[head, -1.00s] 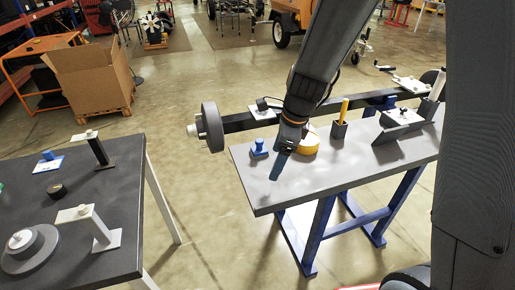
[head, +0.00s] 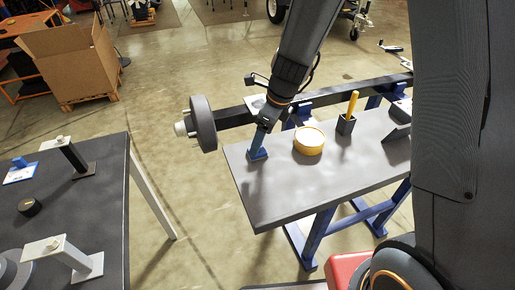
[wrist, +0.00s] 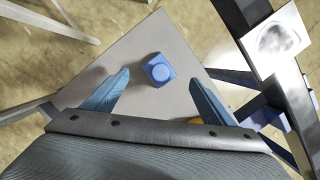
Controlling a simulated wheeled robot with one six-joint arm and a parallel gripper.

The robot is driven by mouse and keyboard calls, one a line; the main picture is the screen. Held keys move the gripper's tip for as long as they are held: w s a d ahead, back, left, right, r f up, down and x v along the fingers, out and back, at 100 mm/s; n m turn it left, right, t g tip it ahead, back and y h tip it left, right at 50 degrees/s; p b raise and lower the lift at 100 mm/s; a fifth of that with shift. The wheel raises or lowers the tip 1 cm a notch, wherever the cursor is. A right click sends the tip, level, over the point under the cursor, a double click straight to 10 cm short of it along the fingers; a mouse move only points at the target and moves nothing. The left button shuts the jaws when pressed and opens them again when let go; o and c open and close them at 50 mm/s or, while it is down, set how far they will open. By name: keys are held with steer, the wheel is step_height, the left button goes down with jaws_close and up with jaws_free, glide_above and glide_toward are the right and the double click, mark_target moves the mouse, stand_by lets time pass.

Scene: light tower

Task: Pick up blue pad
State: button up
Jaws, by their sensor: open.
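The blue pad (wrist: 159,70) is a small blue block with a raised round top, standing on the dark grey table near its corner. In the wrist view it lies ahead of and between my two blue fingers, apart from both. In the head view the blue pad (head: 258,155) shows low at the table's left end, partly hidden by my gripper (head: 262,138). My gripper (wrist: 156,92) is open and empty, with its fingers spread wide, pointing down over the pad. The exact height of the fingertips above it is hard to tell.
A yellow round tub (head: 309,141) and a dark holder with a yellow stick (head: 347,123) stand right of the pad. An axle beam with a hub (head: 201,124) runs behind. A second table (head: 95,200) at left holds stands and another blue piece (head: 19,162). The table's front is clear.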

steer(key=shift+a+p+x, duration=0.1)
steer(key=shift+p+x, duration=0.05)
steer(key=shift+x, duration=1.25)
steer(key=shift+a+p+x, duration=0.15)
steer(key=shift+x, duration=1.2)
steer(key=shift+w, duration=0.15)
steer(key=c, duration=1.1)
steer(key=shift+r, duration=0.1)
step_height(320, 180, up, 10)
